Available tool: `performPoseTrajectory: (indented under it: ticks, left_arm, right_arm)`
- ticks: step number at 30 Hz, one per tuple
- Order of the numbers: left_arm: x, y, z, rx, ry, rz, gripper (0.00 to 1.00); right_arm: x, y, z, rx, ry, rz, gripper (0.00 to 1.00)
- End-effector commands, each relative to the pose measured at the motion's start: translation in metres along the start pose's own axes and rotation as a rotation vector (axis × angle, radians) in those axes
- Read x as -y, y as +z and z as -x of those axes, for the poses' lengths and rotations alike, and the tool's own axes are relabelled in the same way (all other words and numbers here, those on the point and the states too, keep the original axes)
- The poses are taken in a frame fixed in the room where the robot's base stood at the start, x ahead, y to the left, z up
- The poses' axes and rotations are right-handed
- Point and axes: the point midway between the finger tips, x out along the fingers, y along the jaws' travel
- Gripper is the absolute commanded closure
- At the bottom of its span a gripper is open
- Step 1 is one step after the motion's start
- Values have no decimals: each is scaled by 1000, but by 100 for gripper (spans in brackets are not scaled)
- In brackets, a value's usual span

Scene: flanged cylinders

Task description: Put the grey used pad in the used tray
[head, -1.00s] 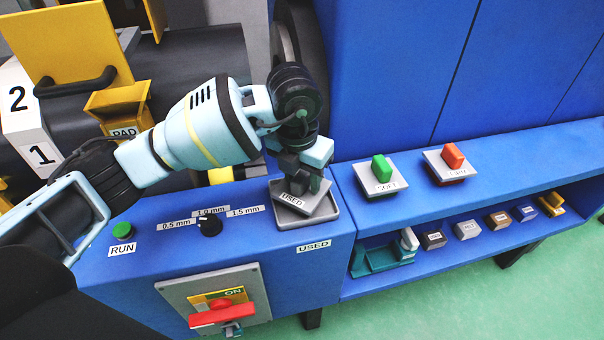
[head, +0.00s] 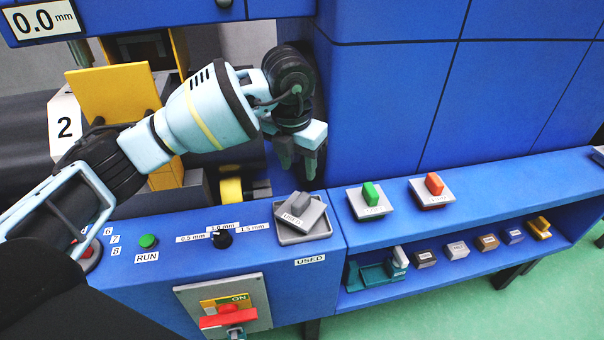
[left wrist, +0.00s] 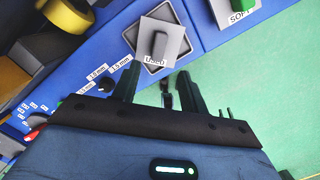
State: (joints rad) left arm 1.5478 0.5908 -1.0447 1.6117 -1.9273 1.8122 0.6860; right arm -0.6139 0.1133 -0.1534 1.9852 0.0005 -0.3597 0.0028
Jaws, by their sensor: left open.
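The grey used pad (head: 301,212), a flat plate with a grey grip block and a "USED" label, lies in the used tray (head: 283,238). It sits turned at an angle to the tray, and I cannot tell whether it is fully flat or rests on a rim. It also shows in the left wrist view (left wrist: 146,40) over the tray (left wrist: 163,70). My left gripper (head: 300,166) is open and empty, above and behind the pad, apart from it. In the left wrist view its fingers (left wrist: 160,88) point towards the tray. My right gripper is not in view.
On the ledge to the right stand a pad with a green grip (head: 370,198) and one with an orange-red grip (head: 432,190). Several small blocks and a teal holder (head: 372,274) sit on the lower shelf. A black knob (head: 222,238) and green RUN button (head: 148,241) are left of the tray.

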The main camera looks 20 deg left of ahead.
Motion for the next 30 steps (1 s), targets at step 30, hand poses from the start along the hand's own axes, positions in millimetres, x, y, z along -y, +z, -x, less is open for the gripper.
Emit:
performPoseTrajectory:
  ticks: [30]
  left_arm:
    - [186,-86,-69,-138,-942,-63,57]
  right_arm:
    - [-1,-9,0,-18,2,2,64]
